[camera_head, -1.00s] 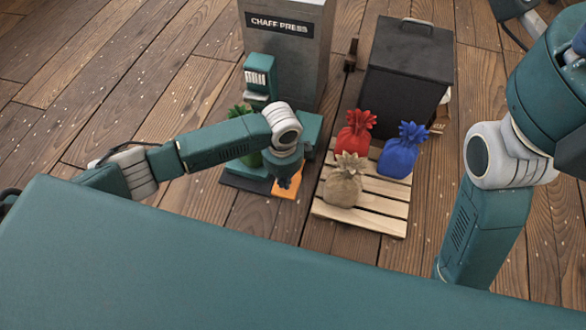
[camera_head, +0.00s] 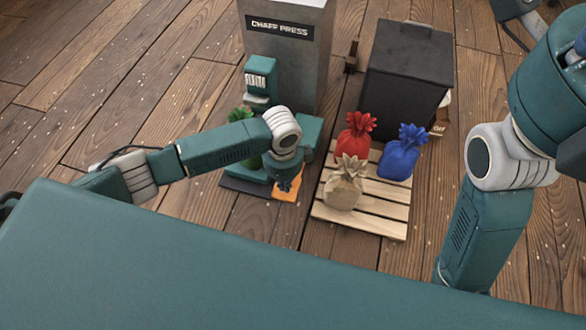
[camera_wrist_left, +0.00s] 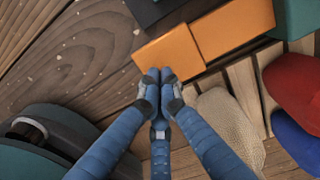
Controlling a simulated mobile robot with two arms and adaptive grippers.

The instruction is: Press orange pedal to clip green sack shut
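The orange pedal (camera_head: 287,190) lies low at the front of the press, partly covered by my left gripper in the head view. The left wrist view shows it as an orange block (camera_wrist_left: 170,52) with a raised part beside it. My left gripper (camera_head: 287,186) points down at the pedal. In the left wrist view its blue fingers (camera_wrist_left: 159,76) are together and empty, at the pedal's near edge; I cannot tell whether they touch it. The green sack (camera_head: 239,117) stands at the press, mostly hidden behind my left arm. My right gripper is out of view.
The grey chaff press (camera_head: 284,60) rises behind the pedal. A wooden pallet (camera_head: 372,218) to its right bears a red sack (camera_head: 353,140), a blue sack (camera_head: 400,160) and a tan sack (camera_head: 343,188). A black bin (camera_head: 405,80) stands behind. Floor at the left is clear.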

